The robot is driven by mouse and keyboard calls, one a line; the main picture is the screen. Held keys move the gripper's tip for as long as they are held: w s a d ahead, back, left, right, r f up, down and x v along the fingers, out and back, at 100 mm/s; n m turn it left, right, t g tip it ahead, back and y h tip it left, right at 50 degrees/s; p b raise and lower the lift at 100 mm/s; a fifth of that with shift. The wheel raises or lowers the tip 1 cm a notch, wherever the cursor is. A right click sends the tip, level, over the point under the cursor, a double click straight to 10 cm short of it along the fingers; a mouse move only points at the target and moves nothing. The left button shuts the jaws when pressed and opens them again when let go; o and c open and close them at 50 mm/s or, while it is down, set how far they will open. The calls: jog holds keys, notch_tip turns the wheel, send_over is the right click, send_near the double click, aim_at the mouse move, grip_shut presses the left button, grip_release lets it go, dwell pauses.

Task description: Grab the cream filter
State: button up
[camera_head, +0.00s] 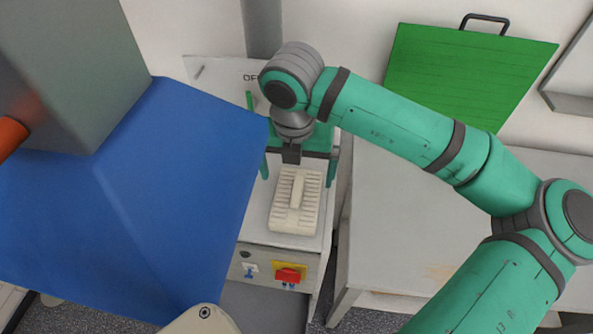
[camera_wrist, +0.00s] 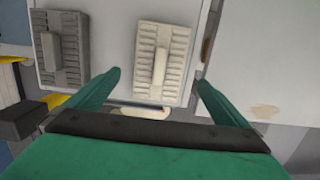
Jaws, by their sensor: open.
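The cream filter (camera_head: 281,216) is a ribbed rectangular block with a raised bar along its middle. It lies on a white-grey surface, and in the wrist view (camera_wrist: 146,68) its near end points towards my gripper. My gripper (camera_head: 298,174) is open and empty at the filter's far end in the head view. In the wrist view its two green fingers (camera_wrist: 158,84) are spread wider than the filter, one to each side of its near end. I cannot tell the height of the fingertips over it.
A similar grey block (camera_wrist: 76,62) lies left of the cream filter. A large blue panel (camera_head: 150,200) covers the left of the head view. A red-and-yellow switch (camera_head: 289,274) is on the unit's front. A pale table (camera_head: 400,230) stands to the right.

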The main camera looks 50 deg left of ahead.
aim_at(297, 190)
jog(key=f, duration=0.7)
jog(key=w+f, duration=0.1)
jog(key=f, duration=0.2)
jog(key=shift+a+f, duration=0.35)
jog(key=shift+a, duration=0.05)
jog(key=shift+d, duration=0.1)
jog(key=c, duration=1.1)
